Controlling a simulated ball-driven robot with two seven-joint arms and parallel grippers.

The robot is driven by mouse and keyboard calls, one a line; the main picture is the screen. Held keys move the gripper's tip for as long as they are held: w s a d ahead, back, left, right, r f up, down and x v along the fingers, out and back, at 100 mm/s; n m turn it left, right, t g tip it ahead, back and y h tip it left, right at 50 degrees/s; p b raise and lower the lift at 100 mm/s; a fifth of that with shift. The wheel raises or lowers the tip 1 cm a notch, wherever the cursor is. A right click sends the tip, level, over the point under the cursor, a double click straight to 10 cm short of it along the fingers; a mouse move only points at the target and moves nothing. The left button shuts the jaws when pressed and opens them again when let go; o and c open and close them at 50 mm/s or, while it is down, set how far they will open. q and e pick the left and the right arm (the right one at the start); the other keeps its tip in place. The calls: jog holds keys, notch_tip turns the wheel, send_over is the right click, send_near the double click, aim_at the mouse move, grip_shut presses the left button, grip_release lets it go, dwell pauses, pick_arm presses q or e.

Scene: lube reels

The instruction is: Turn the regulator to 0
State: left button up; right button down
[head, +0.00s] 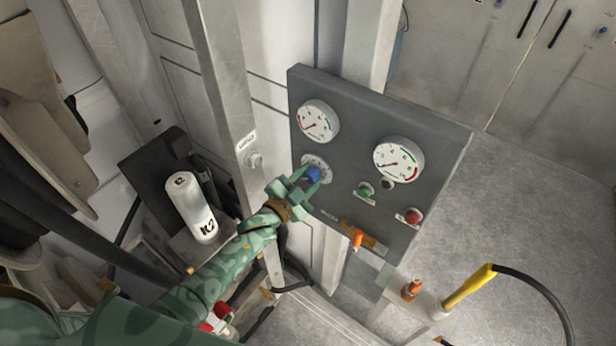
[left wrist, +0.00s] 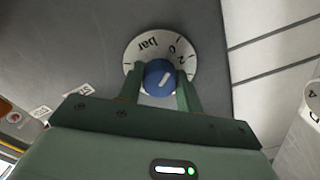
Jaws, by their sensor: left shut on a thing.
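The regulator is a blue knob (head: 313,175) on a round white dial at the lower left of a dark grey panel (head: 350,110). In the left wrist view the blue knob (left wrist: 160,78) has a white pointer mark, and its dial (left wrist: 140,50) reads "bar" with marks such as 2 and 0. The pointer slants toward the upper right, toward the 0 and 2 side; the exact reading is hard to tell. My left gripper (head: 300,183) is at the dial, its two fingers (left wrist: 160,92) shut on either side of the knob. My right gripper is not in view.
Two white gauges (head: 317,121) (head: 399,158) sit above on the panel. Beside the knob are a green button (head: 366,189), a red button (head: 413,216) and an orange-handled valve (head: 358,238). A white canister (head: 191,207) stands left of my arm. A yellow-ended hose (head: 470,285) is lower right.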

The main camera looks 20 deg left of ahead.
pick_arm(q)
jog(key=o, duration=1)
jog(key=v, duration=1.6)
jog(key=shift+s, duration=0.25)
